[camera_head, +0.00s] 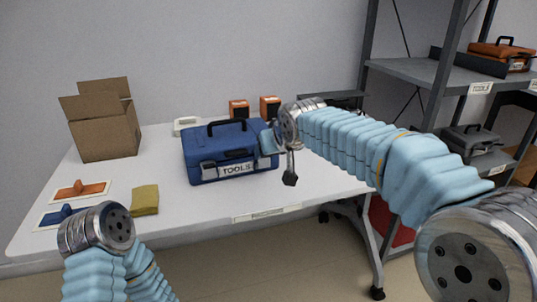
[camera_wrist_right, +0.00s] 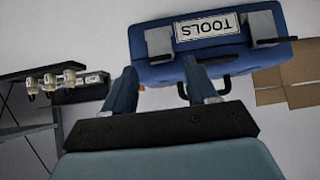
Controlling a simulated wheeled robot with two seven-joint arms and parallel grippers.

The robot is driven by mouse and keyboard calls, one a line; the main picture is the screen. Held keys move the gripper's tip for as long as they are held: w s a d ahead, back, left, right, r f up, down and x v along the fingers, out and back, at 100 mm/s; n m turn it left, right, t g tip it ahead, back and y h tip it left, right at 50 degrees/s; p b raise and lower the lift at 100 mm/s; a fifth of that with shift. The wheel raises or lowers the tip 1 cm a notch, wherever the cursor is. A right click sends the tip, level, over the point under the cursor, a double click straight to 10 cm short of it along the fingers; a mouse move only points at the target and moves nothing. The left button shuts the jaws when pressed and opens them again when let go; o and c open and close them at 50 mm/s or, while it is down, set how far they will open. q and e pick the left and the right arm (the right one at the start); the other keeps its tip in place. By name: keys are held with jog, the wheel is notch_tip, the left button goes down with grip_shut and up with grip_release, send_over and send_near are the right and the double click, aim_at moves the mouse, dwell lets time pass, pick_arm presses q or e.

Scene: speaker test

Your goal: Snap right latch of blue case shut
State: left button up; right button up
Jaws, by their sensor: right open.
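The blue case (camera_head: 222,140) stands upright on the white table with its lid down and its black handle on top. A TOOLS label is on its front, between two grey latches. My right gripper (camera_head: 270,140) is at the case's right front, its fingers open and partly hidden. In the right wrist view the case (camera_wrist_right: 215,58) appears upside down. There the case's right latch (camera_wrist_right: 160,41) lies just beyond the gap between my open fingers (camera_wrist_right: 163,85), with nothing held. The other latch (camera_wrist_right: 262,24) is clear of them. I cannot tell whether either latch is fastened. My left gripper is out of view.
The white table (camera_head: 320,178) holds an open cardboard box (camera_head: 105,133), a yellow cloth (camera_head: 145,199), an orange-handled float (camera_head: 82,190) and a blue-handled one (camera_head: 62,215). Two orange boxes (camera_head: 270,106) stand behind the case. Grey shelving (camera_head: 425,78) stands at the right.

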jog(key=v, duration=1)
jog(key=shift+b, duration=0.45)
jog(key=shift+s+r, duration=0.1)
jog(key=shift+s, duration=0.05)
